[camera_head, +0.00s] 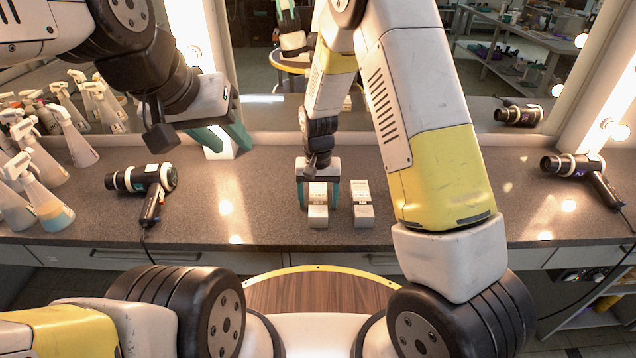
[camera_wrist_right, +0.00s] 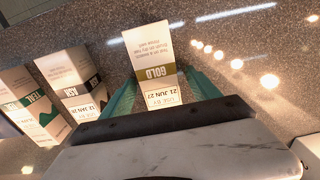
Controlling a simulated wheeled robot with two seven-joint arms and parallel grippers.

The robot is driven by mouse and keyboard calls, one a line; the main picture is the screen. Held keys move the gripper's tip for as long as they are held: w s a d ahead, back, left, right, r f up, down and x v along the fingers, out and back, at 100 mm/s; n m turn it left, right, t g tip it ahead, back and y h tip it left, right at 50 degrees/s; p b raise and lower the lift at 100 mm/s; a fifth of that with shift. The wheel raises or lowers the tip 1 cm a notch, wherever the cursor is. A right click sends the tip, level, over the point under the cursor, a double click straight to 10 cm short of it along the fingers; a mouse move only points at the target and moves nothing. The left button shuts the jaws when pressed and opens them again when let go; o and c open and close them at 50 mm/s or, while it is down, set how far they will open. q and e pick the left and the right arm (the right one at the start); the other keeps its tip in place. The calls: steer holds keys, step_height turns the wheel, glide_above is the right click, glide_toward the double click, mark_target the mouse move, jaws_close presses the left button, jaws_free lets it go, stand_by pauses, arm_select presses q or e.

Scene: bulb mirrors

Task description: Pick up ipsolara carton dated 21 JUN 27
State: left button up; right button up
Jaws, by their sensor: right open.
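In the right wrist view, a white carton with a gold band (camera_wrist_right: 155,62) reads "GOLD" and "21 JUN 27". It lies between the teal fingers of my right gripper (camera_wrist_right: 165,95), which is open around it. In the head view, my right gripper (camera_head: 318,190) points down over a pale carton (camera_head: 318,214) on the counter. The carton's upper part is partly hidden by the gripper. Beside it in the wrist view are a carton marked "ASH" (camera_wrist_right: 72,82) and one marked "TEAL" (camera_wrist_right: 30,100).
A hair dryer (camera_head: 145,185) lies left on the counter (camera_head: 265,215), another (camera_head: 580,170) at right. Several spray bottles (camera_head: 75,135) crowd the left end. A mirror is behind.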

steer(key=shift+c, duration=0.2)
steer(key=c, duration=1.5)
steer(key=shift+o, duration=0.2)
steer(key=shift+r, duration=0.15)
